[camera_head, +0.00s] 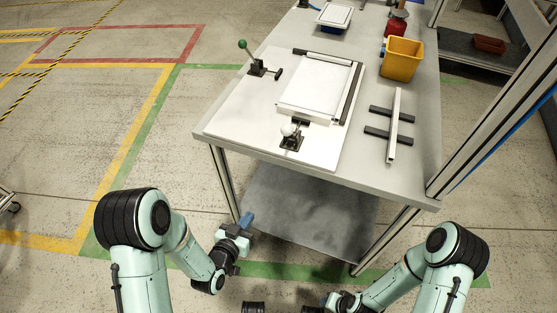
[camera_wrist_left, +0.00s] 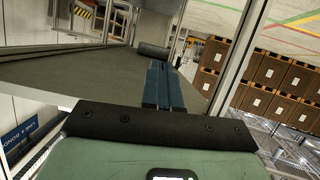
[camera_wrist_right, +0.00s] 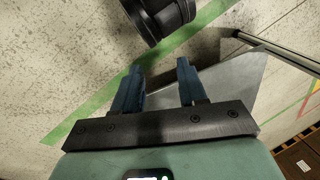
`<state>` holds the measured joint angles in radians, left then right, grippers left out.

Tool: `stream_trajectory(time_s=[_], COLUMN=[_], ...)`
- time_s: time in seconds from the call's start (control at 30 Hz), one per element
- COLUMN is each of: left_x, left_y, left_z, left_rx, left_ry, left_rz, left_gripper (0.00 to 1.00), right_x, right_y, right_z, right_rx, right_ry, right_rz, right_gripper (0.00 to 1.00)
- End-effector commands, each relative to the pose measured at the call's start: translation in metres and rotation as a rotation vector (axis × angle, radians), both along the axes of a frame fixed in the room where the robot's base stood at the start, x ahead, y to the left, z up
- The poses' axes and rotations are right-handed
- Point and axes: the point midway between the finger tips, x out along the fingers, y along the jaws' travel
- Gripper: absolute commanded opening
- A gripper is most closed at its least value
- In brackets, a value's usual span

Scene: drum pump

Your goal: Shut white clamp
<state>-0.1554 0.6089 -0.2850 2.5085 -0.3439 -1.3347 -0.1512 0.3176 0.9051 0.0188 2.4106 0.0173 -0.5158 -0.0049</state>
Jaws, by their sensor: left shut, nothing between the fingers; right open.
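The white clamp (camera_head: 291,135), a black toggle clamp with a round white knob, sits on the pale board near the table's front edge. Its knob shows above its base; from this view I cannot tell whether the clamp is open or shut. My left gripper (camera_head: 246,219) is shut and empty, off the table's front left corner and well apart from the clamp. Its blue fingers lie together in the left wrist view (camera_wrist_left: 161,84). My right gripper (camera_wrist_right: 158,80) is open and empty over the floor. In the head view its arm is low at the bottom right.
A second clamp with a green knob (camera_head: 243,44) stands at the board's left. A white framed plate (camera_head: 318,85) lies between the clamps. A yellow bin (camera_head: 401,62) and a pale bar on black feet (camera_head: 393,125) are on the right. A post (camera_head: 500,105) rises beside the table.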

Motion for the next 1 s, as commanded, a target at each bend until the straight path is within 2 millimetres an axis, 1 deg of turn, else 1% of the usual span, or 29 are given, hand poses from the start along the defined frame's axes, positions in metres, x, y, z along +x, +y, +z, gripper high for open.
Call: stream_trajectory(time_s=[0.03,0.07,0.1,0.2,0.3,0.4,0.5,0.6,0.87,1.0], left_x=[0.010,0.014,0.017,0.015,0.006,-0.003,-0.009,-0.011,-0.011,-0.007], left_y=[-0.009,-0.013,-0.018,-0.027,-0.031,-0.032,-0.031,-0.031,-0.031,-0.033], left_z=[0.014,0.028,0.047,0.089,0.121,0.142,0.154,0.158,0.159,0.163], left_rx=[-0.008,-0.017,-0.030,-0.071,-0.112,-0.146,-0.165,-0.172,-0.173,-0.173], left_ry=[-0.139,-0.221,-0.326,-0.558,-0.734,-0.852,-0.914,-0.935,-0.934,-0.936], left_rz=[-0.030,-0.045,-0.065,-0.099,-0.118,-0.127,-0.130,-0.131,-0.130,-0.132], left_gripper=[0.00,0.00,0.00,0.00,0.00,0.00,0.00,0.00,0.00,0.00], right_x=[0.007,0.011,0.017,0.031,0.041,0.049,0.053,0.054,0.054,0.052], right_y=[-0.004,-0.006,-0.008,-0.014,-0.019,-0.022,-0.024,-0.024,-0.024,-0.023], right_z=[-0.024,-0.031,-0.041,-0.061,-0.076,-0.084,-0.087,-0.087,-0.086,-0.085], right_rx=[-0.010,-0.015,-0.023,-0.038,-0.050,-0.059,-0.063,-0.065,-0.065,-0.062], right_ry=[-0.018,-0.031,-0.047,-0.081,-0.108,-0.126,-0.136,-0.140,-0.140,-0.136], right_rz=[-0.009,-0.014,-0.020,-0.033,-0.042,-0.049,-0.053,-0.054,-0.054,-0.053], right_gripper=[0.42,0.42,0.42,0.42,0.42,0.42,0.42,0.42,0.42,0.42])
